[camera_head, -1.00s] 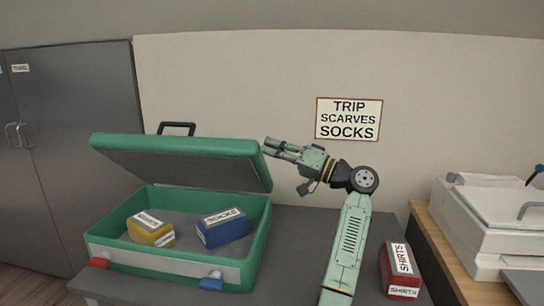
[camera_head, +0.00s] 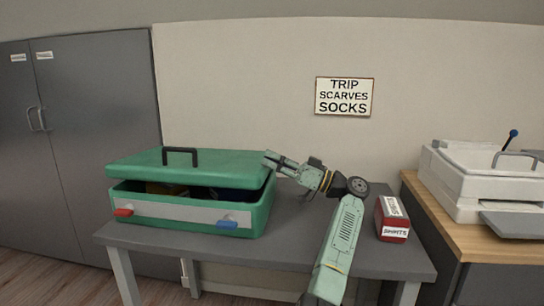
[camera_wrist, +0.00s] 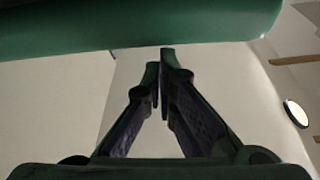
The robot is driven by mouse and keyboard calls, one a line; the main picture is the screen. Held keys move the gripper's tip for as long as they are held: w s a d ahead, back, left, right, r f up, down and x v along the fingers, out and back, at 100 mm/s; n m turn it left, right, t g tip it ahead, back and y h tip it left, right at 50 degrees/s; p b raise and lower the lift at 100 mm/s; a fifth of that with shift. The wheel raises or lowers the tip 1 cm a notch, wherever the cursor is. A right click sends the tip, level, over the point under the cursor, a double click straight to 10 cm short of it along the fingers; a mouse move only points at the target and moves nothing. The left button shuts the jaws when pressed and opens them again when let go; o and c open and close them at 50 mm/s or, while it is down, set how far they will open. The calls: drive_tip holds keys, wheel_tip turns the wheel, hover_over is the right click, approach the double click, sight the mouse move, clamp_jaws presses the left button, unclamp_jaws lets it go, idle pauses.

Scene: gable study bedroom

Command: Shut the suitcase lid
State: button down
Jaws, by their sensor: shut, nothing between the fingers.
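The green suitcase (camera_head: 255,219) stands on the grey table. Its lid (camera_head: 225,165) is tilted low over the base, with a dark gap along the front. A yellow packet (camera_head: 166,188) and a blue packet (camera_head: 236,194) show dimly inside, partly hidden by the lid. A red latch (camera_head: 123,212) and a blue latch (camera_head: 227,224) sit on the front. My gripper (camera_head: 270,160) is shut and empty at the lid's right edge; I cannot tell if it touches. In the wrist view the shut fingers (camera_wrist: 160,75) point toward the green lid (camera_wrist: 140,25) across the top.
A red shirts packet (camera_head: 392,219) stands on the grey table (camera_head: 290,236) right of my arm. A white machine (camera_head: 465,190) sits on a wooden counter at right. A wall sign (camera_head: 344,96) reads trip, scarves, socks. Grey cabinets (camera_head: 85,150) stand at left.

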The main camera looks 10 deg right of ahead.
sight(267, 169)
drive_tip(key=shift+s+a+f+n+g+y+b, duration=0.15)
drive_tip(key=shift+f+n+g+b, duration=0.15)
drive_tip(key=shift+f+n, duration=0.25)
drive_tip(key=shift+s+f+n+g+y+b, duration=0.15)
drive_tip(key=shift+f+n+b, duration=0.2)
drive_tip(key=shift+n, duration=0.35)
drive_tip(key=shift+s+a+f+n+g+b, duration=0.15)
drive_tip(key=shift+f+n+g+b, duration=0.1)
drive_tip(key=shift+f+n, duration=0.35)
drive_tip(key=shift+d, duration=0.1)
